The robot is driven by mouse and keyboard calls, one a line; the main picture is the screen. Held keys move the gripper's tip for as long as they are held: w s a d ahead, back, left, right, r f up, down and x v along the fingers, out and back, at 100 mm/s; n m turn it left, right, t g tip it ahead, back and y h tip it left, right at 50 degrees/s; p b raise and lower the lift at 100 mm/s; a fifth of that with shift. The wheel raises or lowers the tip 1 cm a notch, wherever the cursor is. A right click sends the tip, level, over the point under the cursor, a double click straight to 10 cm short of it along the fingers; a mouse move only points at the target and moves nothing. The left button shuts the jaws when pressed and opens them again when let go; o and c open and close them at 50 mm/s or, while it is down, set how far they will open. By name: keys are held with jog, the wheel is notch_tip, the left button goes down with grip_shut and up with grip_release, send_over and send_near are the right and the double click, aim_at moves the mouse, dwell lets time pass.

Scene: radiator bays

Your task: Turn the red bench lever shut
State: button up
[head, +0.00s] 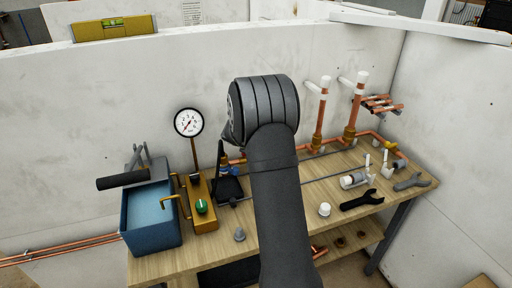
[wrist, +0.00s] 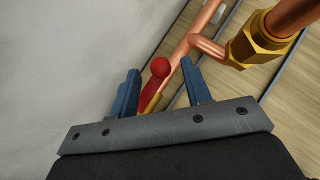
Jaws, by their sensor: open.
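The red lever (wrist: 157,77) shows in the wrist view, between and just beyond my fingertips. It has a rounded knob end and a brass part (wrist: 152,103) at its lower end, beside a copper pipe. My gripper (wrist: 164,80) is open, with one blue finger on each side of the lever. I see no clear contact between fingers and lever. In the head view my dark arm covers the middle of the bench, and the lever and gripper are hidden behind it.
A copper pipe (wrist: 207,47) and a large brass fitting (wrist: 248,46) lie close to the right of my gripper. The white wall (head: 120,95) is behind. A pressure gauge (head: 188,122), a blue tank (head: 151,215) and loose wrenches (head: 362,200) are on the wooden bench (head: 165,263).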

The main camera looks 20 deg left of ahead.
jog(key=shift+w+f, duration=0.45)
jog(key=shift+f, duration=0.05)
grip_shut()
jog(key=shift+s, duration=0.1)
jog(key=shift+s+d+f+m+g+h, duration=0.1)
jog(key=shift+s+m+g+h, duration=0.3)
jog(key=shift+m+h, duration=0.7)
jog(key=shift+s+d+r+m+g+h, duration=0.15)
jog(key=shift+s+m+h, duration=0.5)
jog(key=shift+m, duration=0.7)
jog(key=shift+s+d+f+m+g+h, duration=0.15)
jog(key=shift+s+m+g+h, duration=0.2)
jog(key=shift+m+h, duration=0.75)
jog(key=shift+m, duration=0.25)
